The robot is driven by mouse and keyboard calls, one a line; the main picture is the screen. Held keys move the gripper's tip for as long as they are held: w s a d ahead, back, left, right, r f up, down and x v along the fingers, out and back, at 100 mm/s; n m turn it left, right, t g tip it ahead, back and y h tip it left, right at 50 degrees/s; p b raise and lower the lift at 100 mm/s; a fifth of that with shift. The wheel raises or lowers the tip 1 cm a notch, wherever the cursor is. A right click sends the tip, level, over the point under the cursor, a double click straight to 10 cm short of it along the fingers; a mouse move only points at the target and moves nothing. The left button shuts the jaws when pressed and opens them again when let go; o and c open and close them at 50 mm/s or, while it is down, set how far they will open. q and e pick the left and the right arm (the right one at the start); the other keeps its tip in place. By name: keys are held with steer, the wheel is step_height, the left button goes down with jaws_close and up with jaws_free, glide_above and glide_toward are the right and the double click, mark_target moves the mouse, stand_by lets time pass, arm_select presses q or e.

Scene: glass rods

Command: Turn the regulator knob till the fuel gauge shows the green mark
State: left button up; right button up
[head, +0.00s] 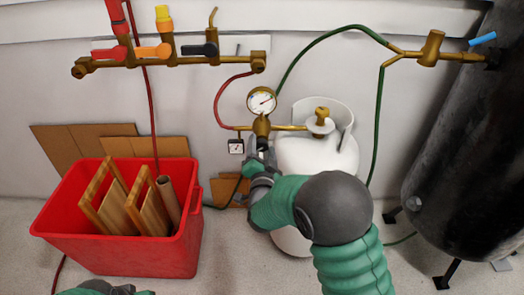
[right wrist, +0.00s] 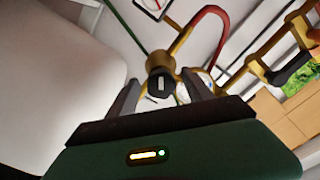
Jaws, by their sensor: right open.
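The round gauge (head: 261,101) has a pale face and a red needle; its marks are too small to read in the head view. Below it is the brass regulator (head: 262,127). In the right wrist view the black knob (right wrist: 160,83) with a white mark faces me on a brass body. My right gripper (head: 259,146) is open just in front of the regulator; its fingers (right wrist: 160,98) stand on either side of the knob, and contact cannot be told. The gripper largely hides the knob in the head view. My left gripper (head: 104,288) shows only partly at the bottom edge.
A white gas cylinder (head: 300,155) stands right of the regulator. A brass manifold (head: 180,60) runs along the wall. A red crate (head: 140,258) holding wooden boards stands left; a black tank (head: 450,150) stands right. Hoses cross the wall.

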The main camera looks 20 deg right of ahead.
jaws_close()
steer(key=shift+r+n+p, duration=0.15)
steer(key=shift+n+p, duration=0.35)
jaws_free()
steer(key=shift+s, duration=0.1)
steer(key=shift+s+a, duration=0.2)
steer(key=shift+s, duration=0.15)
steer(key=p+v, duration=0.4)
steer(key=v, duration=1.2)
